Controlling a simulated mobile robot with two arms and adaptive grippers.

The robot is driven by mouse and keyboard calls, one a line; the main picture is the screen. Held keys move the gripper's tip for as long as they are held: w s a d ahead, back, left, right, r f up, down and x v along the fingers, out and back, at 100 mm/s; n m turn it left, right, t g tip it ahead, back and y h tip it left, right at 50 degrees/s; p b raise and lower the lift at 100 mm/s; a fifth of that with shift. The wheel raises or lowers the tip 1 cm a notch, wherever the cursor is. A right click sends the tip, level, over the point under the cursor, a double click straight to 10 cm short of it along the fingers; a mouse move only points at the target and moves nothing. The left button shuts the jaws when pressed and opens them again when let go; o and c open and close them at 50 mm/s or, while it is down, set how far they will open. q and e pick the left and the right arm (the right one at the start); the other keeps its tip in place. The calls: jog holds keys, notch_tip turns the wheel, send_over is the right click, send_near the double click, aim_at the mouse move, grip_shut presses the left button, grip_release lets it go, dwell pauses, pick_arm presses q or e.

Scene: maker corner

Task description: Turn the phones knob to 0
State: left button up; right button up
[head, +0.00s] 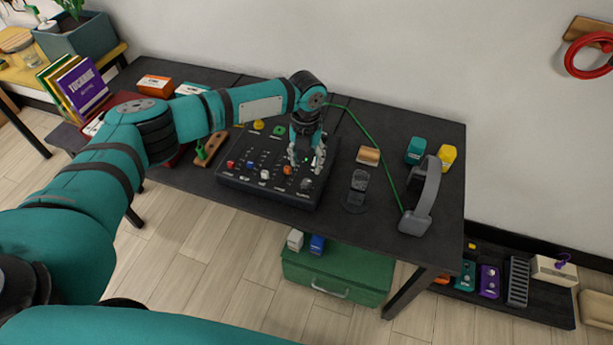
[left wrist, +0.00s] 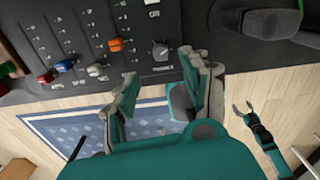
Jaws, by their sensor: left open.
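A black mixer panel (head: 262,193) lies on the dark table, with coloured fader caps on it. A grey knob (left wrist: 160,51) with a pale pointer sits near a corner of the panel; it also shows small in the head view (head: 306,183). I take it for the phones knob, but its label and scale are too small to read. My left gripper (head: 305,160) points down over the panel beside the knob. In the left wrist view its fingers (left wrist: 159,66) are apart and empty, with the knob near the gap between their tips. My right gripper (left wrist: 243,108) hangs open, away from the panel.
An orange fader cap (left wrist: 118,44) is close to the knob. A green case (head: 335,275) is below the table.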

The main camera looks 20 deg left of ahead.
aim_at(307, 181)
pick_arm(q)
notch_tip(307, 181, down, 8)
jog(key=shift+f+p, duration=0.2)
jog(key=shift+p, duration=0.15)
grip_shut()
